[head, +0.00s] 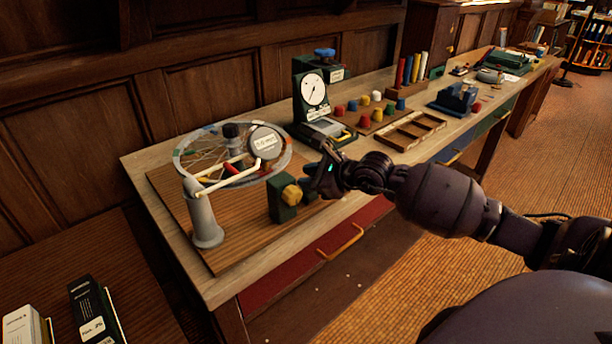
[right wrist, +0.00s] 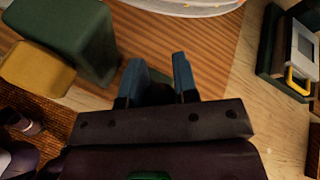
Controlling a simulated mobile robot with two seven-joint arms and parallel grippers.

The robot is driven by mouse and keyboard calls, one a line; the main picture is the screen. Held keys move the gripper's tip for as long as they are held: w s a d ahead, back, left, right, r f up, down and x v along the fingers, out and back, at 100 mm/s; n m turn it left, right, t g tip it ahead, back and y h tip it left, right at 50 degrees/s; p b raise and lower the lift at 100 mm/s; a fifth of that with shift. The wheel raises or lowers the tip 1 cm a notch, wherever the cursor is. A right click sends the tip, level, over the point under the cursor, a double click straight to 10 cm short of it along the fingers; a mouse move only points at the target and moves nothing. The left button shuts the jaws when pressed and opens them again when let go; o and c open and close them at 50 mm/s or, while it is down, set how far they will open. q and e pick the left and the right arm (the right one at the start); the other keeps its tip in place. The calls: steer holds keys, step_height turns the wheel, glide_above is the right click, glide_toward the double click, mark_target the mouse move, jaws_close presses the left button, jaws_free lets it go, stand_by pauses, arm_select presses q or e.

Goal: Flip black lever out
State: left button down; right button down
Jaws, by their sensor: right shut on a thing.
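I cannot make out a black lever for certain in either view. My right gripper (head: 312,185) is low over the front of the wooden board, just right of a green block (head: 283,211) with a yellow knob (head: 292,194). In the right wrist view its two bluish fingers (right wrist: 158,78) are a short way apart. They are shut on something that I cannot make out. The green block (right wrist: 68,38) and yellow knob (right wrist: 36,68) show at upper left there. My left gripper is not in view.
A spoked wheel (head: 188,165) with a grey post (head: 205,222) and a round gauge (head: 265,141) stands on the board (head: 232,250). Behind my gripper is a dial device (head: 314,92). Coloured pegs (head: 365,121) and a wooden tray (head: 408,131) lie farther right.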

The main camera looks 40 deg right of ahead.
steer(key=shift+s+t, duration=0.15)
steer(key=shift+t, duration=0.15)
stand_by(0.4)
steer(key=c, duration=0.9)
jaws_free()
steer(key=shift+p+v, duration=0.5)
steer(key=shift+v, duration=4.95)
steer(key=shift+d+f, duration=0.1)
